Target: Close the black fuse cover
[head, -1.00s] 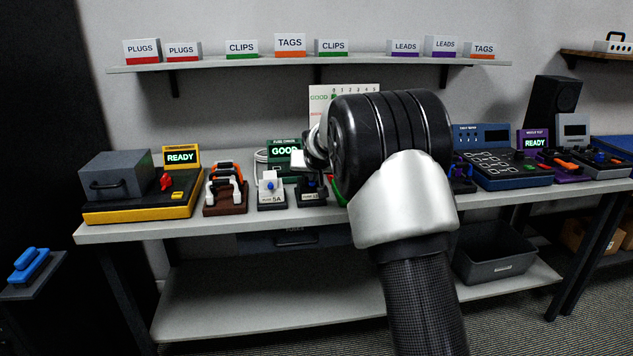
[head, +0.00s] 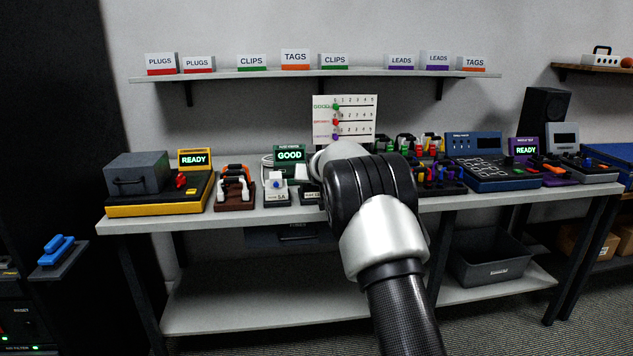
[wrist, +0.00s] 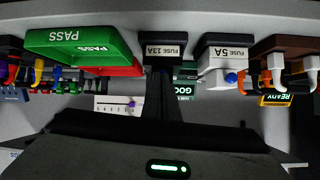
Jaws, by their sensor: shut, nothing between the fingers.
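The black fuse holder, labelled 13A (head: 310,194), stands on the bench just right of the white 5A holder, and my arm partly hides it in the head view. In the wrist view, which is upside down, its labelled black base (wrist: 163,49) is at top centre. My gripper (wrist: 161,80) shows there as a dark narrow shape directly in line with that base. Its fingers are shut with nothing between them. The fingers overlap the holder in the picture, so I cannot tell whether they touch it or how the black cover is tilted. The head view hides the fingers behind my wrist.
The white 5A fuse holder (head: 277,188) stands close on the left, with a brown rack of connectors (head: 235,190) beyond it. In the wrist view a green PASS tray (wrist: 78,46) and a red tray (wrist: 122,71) are close by. A GOOD display (head: 289,155) stands behind.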

